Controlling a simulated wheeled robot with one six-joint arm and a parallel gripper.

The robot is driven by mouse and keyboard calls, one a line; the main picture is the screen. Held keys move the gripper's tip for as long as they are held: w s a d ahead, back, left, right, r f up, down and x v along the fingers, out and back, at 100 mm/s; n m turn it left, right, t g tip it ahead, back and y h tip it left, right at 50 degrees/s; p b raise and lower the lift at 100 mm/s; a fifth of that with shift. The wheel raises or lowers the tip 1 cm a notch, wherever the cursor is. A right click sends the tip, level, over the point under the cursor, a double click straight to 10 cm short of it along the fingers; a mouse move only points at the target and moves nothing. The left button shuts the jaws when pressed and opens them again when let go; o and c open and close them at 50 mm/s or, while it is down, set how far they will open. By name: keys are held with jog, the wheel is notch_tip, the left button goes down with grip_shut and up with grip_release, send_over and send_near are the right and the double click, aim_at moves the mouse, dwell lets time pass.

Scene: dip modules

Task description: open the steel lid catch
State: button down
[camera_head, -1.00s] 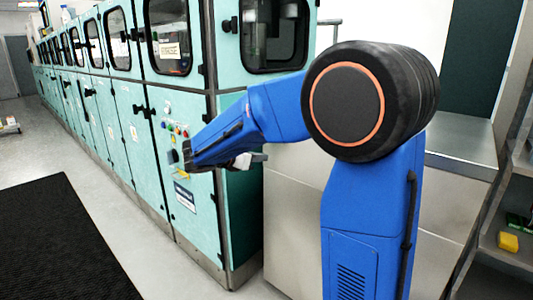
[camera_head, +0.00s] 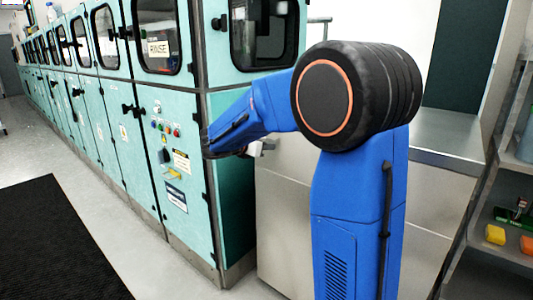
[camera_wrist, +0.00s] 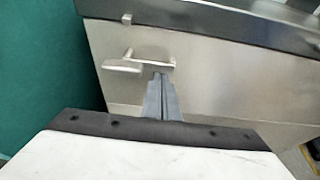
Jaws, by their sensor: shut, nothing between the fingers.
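The steel lid catch (camera_wrist: 123,66) shows in the wrist view as a small bent lever on a grey steel panel (camera_wrist: 215,75). A small steel tab (camera_wrist: 127,19) sits above it, near the dark edge of the lid (camera_wrist: 200,22). My gripper (camera_wrist: 160,78) is shut and empty. Its fingertips are just below the right part of the catch; I cannot tell whether they touch it. In the head view a small pale metal piece shows beside my wrist, too small to identify, and my fingers cannot be made out.
Teal machine cabinets (camera_head: 150,105) with windows and a button panel run away to the left. A pale steel unit (camera_head: 285,215) stands behind my arm. Shelves (camera_head: 505,165) stand at right, with a yellow block (camera_head: 495,235). A black mat (camera_head: 55,240) lies on open floor at left.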

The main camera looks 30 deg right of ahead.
jog(key=shift+r, duration=0.2)
jog(key=shift+r, duration=0.75)
